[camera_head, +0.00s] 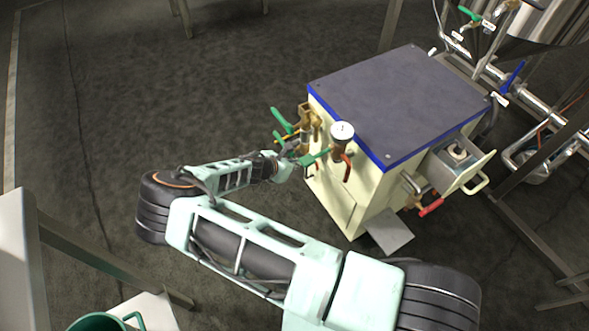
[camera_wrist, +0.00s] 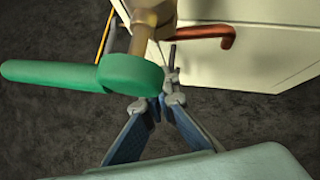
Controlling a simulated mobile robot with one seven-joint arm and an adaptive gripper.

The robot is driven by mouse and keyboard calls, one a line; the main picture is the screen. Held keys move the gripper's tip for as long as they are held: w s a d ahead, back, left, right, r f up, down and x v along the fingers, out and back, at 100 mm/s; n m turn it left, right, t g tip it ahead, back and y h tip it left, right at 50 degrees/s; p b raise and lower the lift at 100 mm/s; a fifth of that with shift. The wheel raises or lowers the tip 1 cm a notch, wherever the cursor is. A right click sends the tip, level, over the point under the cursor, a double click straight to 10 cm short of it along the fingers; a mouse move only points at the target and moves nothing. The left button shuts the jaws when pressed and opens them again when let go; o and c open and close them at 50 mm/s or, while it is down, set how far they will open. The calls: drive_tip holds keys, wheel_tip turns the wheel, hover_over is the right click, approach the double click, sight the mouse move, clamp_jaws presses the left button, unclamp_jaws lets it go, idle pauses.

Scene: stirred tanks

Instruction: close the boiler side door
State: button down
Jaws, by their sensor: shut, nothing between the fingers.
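The boiler (camera_head: 345,195) is a cream box with a dark top and a blue rim. On its right side, a cream panel with a bar handle (camera_head: 477,183) stands out from the wall beside a grey recess or box with a round fitting (camera_head: 457,151). It looks like the side door, standing open. My gripper (camera_head: 302,158) is at the boiler's left face, among the valves and away from that panel. In the wrist view my gripper (camera_wrist: 166,88) is shut and empty, just below a green valve handle (camera_wrist: 60,75). Whether it touches the valve is unclear.
A copper-coloured pipe (camera_wrist: 205,33) crosses in front of the cream boiler face. A gauge (camera_head: 342,132) and green-handled valves (camera_head: 281,121) jut from the left face. A red-handled valve (camera_head: 431,207) and grey plate (camera_head: 390,232) jut out low.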

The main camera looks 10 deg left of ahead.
drive_tip(key=s+a+r+p, duration=0.3)
drive_tip(key=s+a+r, duration=0.1)
drive_tip(key=a+r, duration=0.2)
drive_tip(key=shift+s+r, duration=0.3)
drive_tip(key=shift+r, duration=0.25)
